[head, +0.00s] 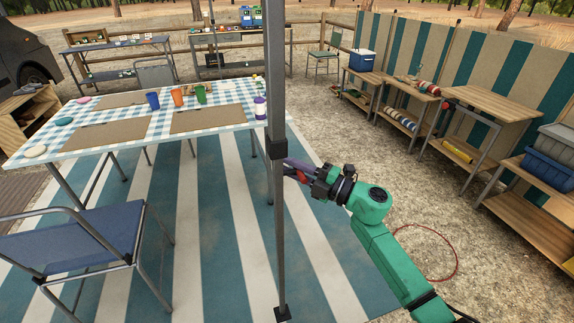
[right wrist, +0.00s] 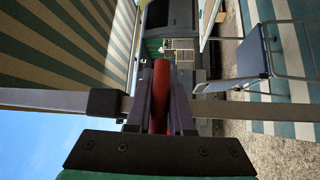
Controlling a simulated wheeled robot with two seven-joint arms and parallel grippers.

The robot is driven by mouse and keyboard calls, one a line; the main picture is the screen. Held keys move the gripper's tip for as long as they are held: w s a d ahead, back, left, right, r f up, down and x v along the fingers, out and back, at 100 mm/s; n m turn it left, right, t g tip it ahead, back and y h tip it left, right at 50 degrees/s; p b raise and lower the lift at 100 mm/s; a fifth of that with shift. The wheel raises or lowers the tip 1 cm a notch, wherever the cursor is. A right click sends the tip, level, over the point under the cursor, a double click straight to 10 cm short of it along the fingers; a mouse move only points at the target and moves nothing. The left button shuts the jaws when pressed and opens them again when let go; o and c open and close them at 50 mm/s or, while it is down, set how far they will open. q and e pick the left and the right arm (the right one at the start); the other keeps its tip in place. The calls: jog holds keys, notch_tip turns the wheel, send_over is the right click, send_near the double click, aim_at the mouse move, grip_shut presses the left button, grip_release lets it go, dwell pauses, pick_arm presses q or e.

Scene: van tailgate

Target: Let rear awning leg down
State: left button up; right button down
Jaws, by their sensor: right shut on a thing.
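The awning leg (head: 275,70) is a grey upright pole in the middle of the head view, with a dark collar (head: 277,149) partway up and a foot plate (head: 282,313) on the mat. In the right wrist view the leg (right wrist: 50,98) runs sideways across the picture, with its collar (right wrist: 105,102) left of my fingers. My right gripper (head: 290,168) is at the leg by the collar. In its wrist view the gripper (right wrist: 162,75) is shut on a red rod-like handle (right wrist: 160,95). The handle's join to the leg is hidden. My left gripper is out of view.
A table (head: 70,151) with a checked cloth, cups and plates stands left of the leg. A blue folding chair (head: 75,240) is at the front left. Wooden benches (head: 490,103) line the right. The striped mat (head: 220,260) around the foot is clear.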

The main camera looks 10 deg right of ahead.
notch_tip(320, 180, down, 12)
jog(key=b, duration=0.9)
jog(key=c, duration=0.8)
grip_release()
jog(key=shift+d, duration=0.1)
jog(key=b+v, duration=0.1)
jog(key=v, duration=1.3)
jog(key=shift+s+d, duration=0.15)
jog(key=shift+s, duration=0.05)
